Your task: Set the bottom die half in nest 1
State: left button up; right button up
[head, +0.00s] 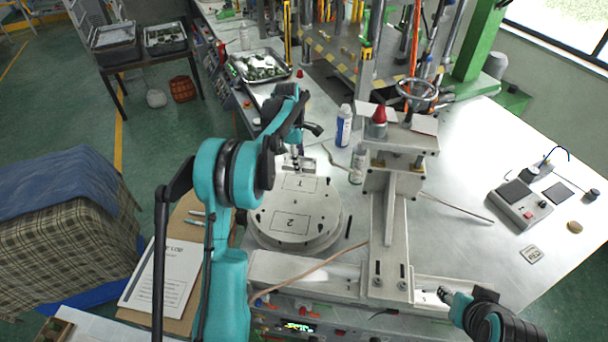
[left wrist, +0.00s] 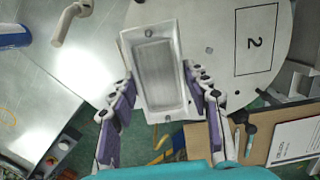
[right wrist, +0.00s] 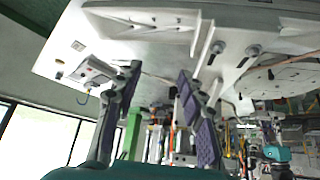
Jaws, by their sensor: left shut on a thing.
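My left gripper (head: 296,160) is shut on the bottom die half (head: 309,164), which it holds near the far edge of the round plate (head: 327,232). In the left wrist view the die half (left wrist: 155,72) is a pale metal block with a shallow rectangular recess, between the fingertips (left wrist: 160,86). The plate carries outlined nest 1 (head: 302,184) and, nearer me, nest 2 (head: 290,220); nest 1 looks empty. In the left wrist view nest 2 (left wrist: 256,40) shows right of the die half. My right gripper (head: 444,294) is open and empty, as the right wrist view (right wrist: 157,72) shows.
A press column with a clamp head (head: 400,150) stands right of the plate. A spray can (head: 344,125) and a bottle (head: 357,164) stand behind it. A metal tray (head: 287,73) lies at the back.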

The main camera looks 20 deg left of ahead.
aim_at(300, 183)
pick_arm(q)
notch_tip(300, 183, down, 8)
jog(key=shift+f+b, duration=0.1)
jog(key=shift+b, duration=0.35)
jog(key=shift+f, duration=0.15)
jog(key=o, duration=1.4)
jog(key=shift+f, duration=0.15)
